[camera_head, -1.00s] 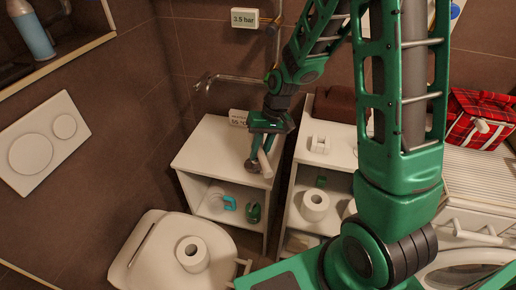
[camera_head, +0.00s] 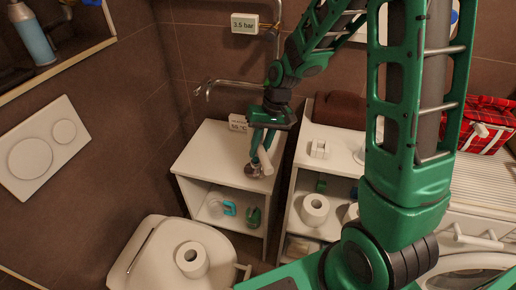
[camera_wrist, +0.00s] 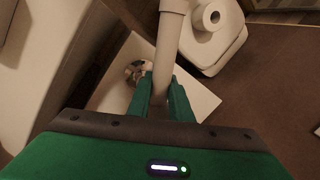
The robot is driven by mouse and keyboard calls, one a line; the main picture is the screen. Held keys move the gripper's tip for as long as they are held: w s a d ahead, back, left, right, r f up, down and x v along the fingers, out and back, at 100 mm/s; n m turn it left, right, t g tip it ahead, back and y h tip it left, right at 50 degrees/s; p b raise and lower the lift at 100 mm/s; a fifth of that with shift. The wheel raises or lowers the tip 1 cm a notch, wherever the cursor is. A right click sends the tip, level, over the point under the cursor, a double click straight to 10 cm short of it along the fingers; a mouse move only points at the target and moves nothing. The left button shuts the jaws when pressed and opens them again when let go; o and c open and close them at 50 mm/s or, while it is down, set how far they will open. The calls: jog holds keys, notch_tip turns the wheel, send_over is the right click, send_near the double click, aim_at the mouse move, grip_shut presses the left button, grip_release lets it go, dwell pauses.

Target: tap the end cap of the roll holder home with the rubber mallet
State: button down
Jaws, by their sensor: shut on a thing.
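My gripper (camera_head: 262,149) is above the front right part of the white cabinet top (camera_head: 215,150). It is shut on a pale rod, which I take to be the rubber mallet (camera_wrist: 168,48). The rod stands out between the two green fingers (camera_wrist: 163,100) in the wrist view and runs to the top edge, with a wider collar there. A small round shiny metal part, likely the roll holder (camera_wrist: 137,71), sits on the cabinet top just left of the fingers. It also shows below my gripper in the head view (camera_head: 253,170). I cannot tell its end cap apart, nor any contact with the mallet.
A toilet with a paper roll (camera_head: 192,257) on its lid stands at the front left. A second white shelf unit (camera_head: 335,146) is close on the right, across a narrow gap.

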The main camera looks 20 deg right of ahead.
notch_tip(320, 180, down, 5)
jog(key=shift+r, duration=2.4)
jog(key=shift+f, duration=0.1)
notch_tip(320, 180, down, 5)
jog(key=shift+r, duration=2.05)
jog(key=shift+r, duration=0.15)
